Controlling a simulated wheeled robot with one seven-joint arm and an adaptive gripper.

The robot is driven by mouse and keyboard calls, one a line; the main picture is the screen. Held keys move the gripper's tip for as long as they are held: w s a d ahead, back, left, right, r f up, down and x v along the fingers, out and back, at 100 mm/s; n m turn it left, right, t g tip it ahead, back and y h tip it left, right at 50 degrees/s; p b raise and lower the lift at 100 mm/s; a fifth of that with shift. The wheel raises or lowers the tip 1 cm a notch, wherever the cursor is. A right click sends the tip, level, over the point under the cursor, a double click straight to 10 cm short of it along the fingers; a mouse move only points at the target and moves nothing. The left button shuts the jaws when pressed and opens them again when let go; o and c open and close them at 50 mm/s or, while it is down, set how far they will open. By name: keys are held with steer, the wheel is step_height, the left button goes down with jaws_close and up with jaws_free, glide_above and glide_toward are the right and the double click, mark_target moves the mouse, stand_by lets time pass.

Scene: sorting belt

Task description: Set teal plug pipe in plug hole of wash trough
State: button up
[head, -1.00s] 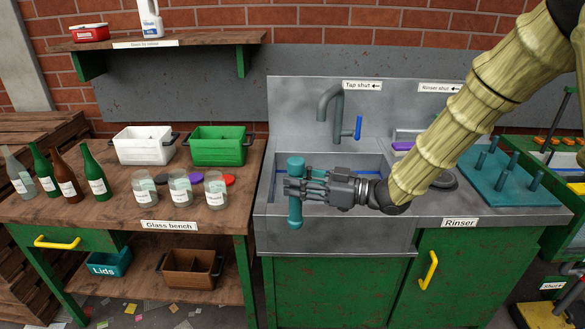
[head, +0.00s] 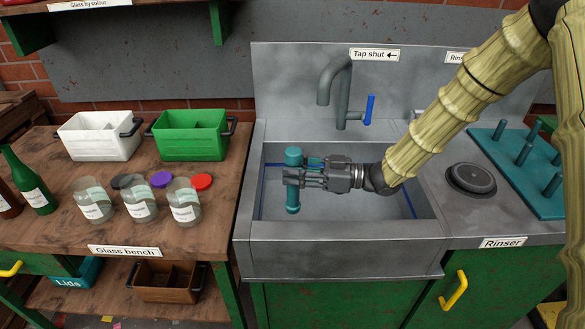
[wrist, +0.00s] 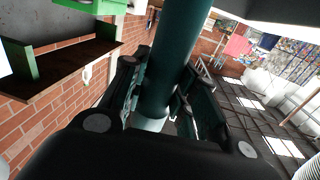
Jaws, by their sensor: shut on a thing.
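The teal plug pipe (head: 293,157) is upright in my gripper (head: 298,177), which is shut around its middle. Its wider top sticks up above the fingers and its lower end (head: 292,208) hangs below them. In the wrist view the pipe (wrist: 178,60) runs between the two fingers (wrist: 160,110). The pipe appears over the basin of the wash trough (head: 345,258), towards its left side. I cannot tell whether its lower end touches the trough floor. The plug hole does not show; the pipe and gripper may hide it.
The grey tap (head: 341,95) with a blue lever (head: 369,108) stands behind the basin. A teal peg rack (head: 525,180) and a dark round rinser (head: 471,179) are at the right. Jars (head: 184,203) and bins (head: 190,136) stand on the glass bench at the left.

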mark_target(295, 190)
steer(key=f, duration=0.1)
steer(key=f+b, duration=0.1)
steer(key=shift+w+a+f, duration=0.25)
steer(key=shift+f, duration=0.1)
steer(key=shift+s+d+f+b, duration=0.1)
steer(key=shift+f+b, duration=1.25)
steer(key=shift+f, duration=0.5)
steer(key=shift+d, duration=0.15)
steer(key=shift+f, duration=0.2)
